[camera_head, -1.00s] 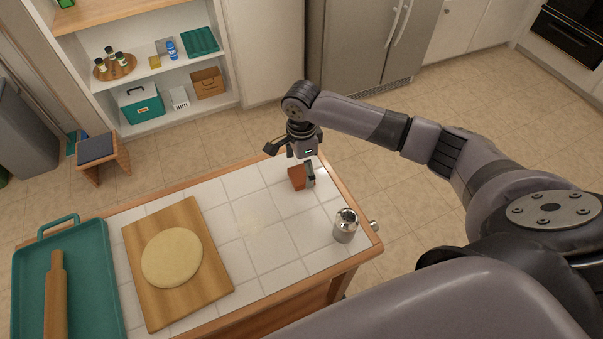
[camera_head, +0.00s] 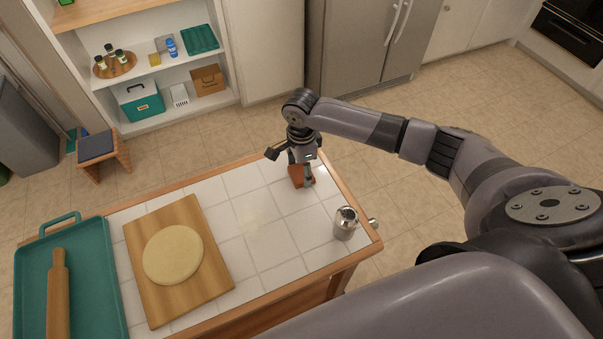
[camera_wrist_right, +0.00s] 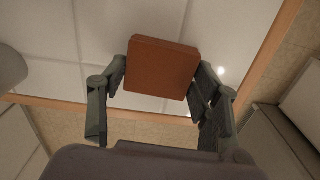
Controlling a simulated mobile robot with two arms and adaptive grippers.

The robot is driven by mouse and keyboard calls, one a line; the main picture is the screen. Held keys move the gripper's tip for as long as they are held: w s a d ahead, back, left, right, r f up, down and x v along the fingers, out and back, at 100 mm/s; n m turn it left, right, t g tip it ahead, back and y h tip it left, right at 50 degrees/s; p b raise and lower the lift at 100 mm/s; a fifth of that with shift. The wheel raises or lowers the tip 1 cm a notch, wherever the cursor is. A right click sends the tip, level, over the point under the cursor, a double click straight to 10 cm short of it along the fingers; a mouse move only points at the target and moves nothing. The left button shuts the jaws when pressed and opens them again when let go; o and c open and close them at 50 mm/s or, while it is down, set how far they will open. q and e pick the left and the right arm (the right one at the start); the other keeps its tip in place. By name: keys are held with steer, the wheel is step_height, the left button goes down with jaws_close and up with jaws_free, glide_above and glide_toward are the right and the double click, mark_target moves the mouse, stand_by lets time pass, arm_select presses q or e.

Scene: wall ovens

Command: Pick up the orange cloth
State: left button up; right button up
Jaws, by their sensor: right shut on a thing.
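The orange cloth (camera_head: 295,177) is a small folded rust-orange block at the far right part of the tiled counter. In the right wrist view the cloth (camera_wrist_right: 161,68) shows as a rounded square between the two fingers. My right gripper (camera_head: 303,178) is over it, with the fingers shut on its sides; the wrist view also shows the right gripper (camera_wrist_right: 160,80). From these views I cannot tell whether the cloth touches the tiles. My left gripper is in neither view.
A metal shaker (camera_head: 345,223) stands near the counter's right edge. A wooden board (camera_head: 207,272) with flat dough (camera_head: 172,254) lies left of centre. A teal tray (camera_head: 98,255) with a rolling pin (camera_head: 57,295) is at far left. Tiles between board and shaker are clear.

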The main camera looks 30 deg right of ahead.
mark_target(301, 172)
steer(key=shift+c, duration=1.2)
step_height(301, 172, up, 20)
steer(key=b, duration=0.1)
steer(key=shift+b, duration=0.4)
steer(key=o, duration=0.5)
steer(key=c, duration=0.5)
